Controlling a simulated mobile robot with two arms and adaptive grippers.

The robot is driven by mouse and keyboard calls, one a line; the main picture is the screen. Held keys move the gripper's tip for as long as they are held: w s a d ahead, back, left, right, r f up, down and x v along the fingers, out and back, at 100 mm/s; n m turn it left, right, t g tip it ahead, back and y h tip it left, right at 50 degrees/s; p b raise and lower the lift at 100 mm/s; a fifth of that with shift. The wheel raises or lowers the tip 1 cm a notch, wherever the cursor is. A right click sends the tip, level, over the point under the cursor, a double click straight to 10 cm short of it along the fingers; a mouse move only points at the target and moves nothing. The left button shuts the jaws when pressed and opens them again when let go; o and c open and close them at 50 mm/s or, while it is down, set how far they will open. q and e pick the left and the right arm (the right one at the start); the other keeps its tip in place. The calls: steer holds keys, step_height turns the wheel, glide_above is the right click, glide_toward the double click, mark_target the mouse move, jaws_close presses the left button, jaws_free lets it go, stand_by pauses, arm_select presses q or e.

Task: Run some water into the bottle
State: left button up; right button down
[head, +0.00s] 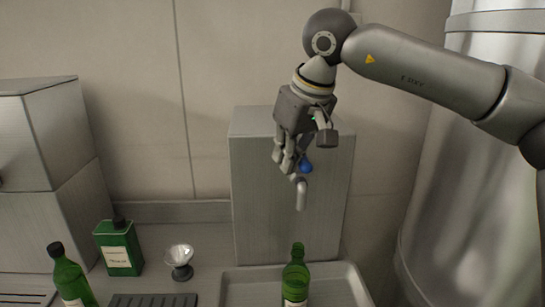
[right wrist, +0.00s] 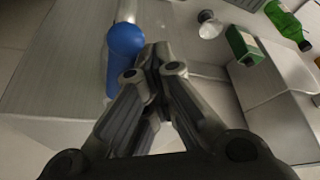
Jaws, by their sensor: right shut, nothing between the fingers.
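The open green bottle (head: 295,278) stands upright in a shallow metal basin (head: 235,273), below the tap spout (head: 301,196). The spout sticks out from a grey metal box (head: 255,210); no water shows at its mouth. The tap's blue lever (head: 306,166) is just above the spout, and it shows large in the right wrist view (right wrist: 126,42). My right gripper (head: 284,166) is shut and empty, with its fingertips (right wrist: 158,64) close beside the blue lever. I cannot tell whether they touch it. My left gripper is not in view.
A capped green bottle (head: 70,278), a green tin (head: 118,247) and a small glass cup on a stem (head: 180,262) stand left of the basin. A dark slatted mat (head: 152,300) lies in front. A large steel tank (head: 465,210) stands at the right.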

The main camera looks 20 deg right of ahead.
steer(key=shift+s+d, duration=0.1)
steer(key=shift+d, duration=0.15)
step_height(320, 180, up, 6)
steer(key=p, duration=0.5)
steer(key=shift+s+d, duration=0.25)
steer(key=shift+d, duration=0.05)
steer(key=shift+r, duration=0.15)
